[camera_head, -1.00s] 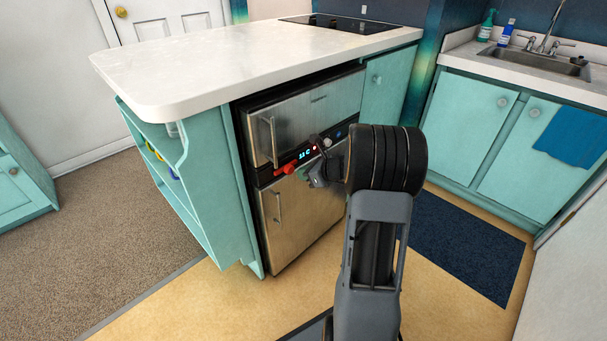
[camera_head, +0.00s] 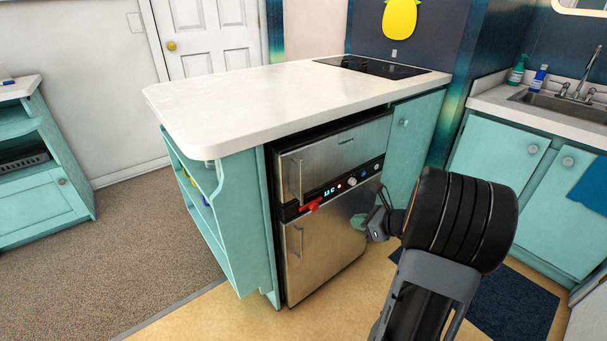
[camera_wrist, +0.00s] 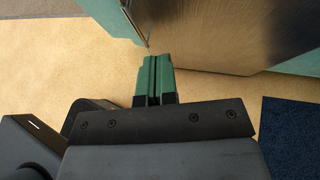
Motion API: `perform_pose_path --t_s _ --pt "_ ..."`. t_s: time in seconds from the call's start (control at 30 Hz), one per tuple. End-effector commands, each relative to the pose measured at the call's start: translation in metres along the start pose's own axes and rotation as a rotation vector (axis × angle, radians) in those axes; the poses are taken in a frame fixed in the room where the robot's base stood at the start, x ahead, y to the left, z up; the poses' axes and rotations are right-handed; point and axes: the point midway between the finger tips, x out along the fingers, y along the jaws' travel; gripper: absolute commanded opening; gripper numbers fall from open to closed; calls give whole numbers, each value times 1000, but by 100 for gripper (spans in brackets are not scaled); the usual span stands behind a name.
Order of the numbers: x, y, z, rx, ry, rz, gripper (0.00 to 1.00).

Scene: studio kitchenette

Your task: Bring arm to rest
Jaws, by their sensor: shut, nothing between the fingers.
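My gripper (camera_wrist: 153,78) shows in the wrist view with its two green fingers shut together and nothing between them. It points over the tan floor, near the lower edge of the steel fridge front (camera_wrist: 215,30). In the head view my arm rises from the bottom right, and its black wrist hides most of the gripper. A bit of the gripper's green (camera_head: 358,222) shows in front of the fridge's lower door (camera_head: 325,240). I cannot tell the exact gap between them.
The white counter (camera_head: 260,92) overhangs the fridge and the teal shelves (camera_head: 205,215). Sink cabinets (camera_head: 500,155) stand at the right, with a dark blue mat (camera_head: 520,305) in front. Carpet (camera_head: 110,255) at the left and tan floor (camera_head: 230,315) in front are clear.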

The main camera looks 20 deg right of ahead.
Motion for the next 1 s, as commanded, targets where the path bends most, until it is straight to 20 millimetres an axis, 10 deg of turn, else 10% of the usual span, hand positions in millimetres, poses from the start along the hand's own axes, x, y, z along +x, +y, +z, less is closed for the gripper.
perform_pose_path --t_s 0.17,0.33,0.7,1.0 --pt "-1 0 0 0 0 0 0" --pt "-12 41 61 -244 81 122 0" --pt "-89 182 215 -1358 317 603 0" --pt "-160 228 293 -2149 403 866 0"
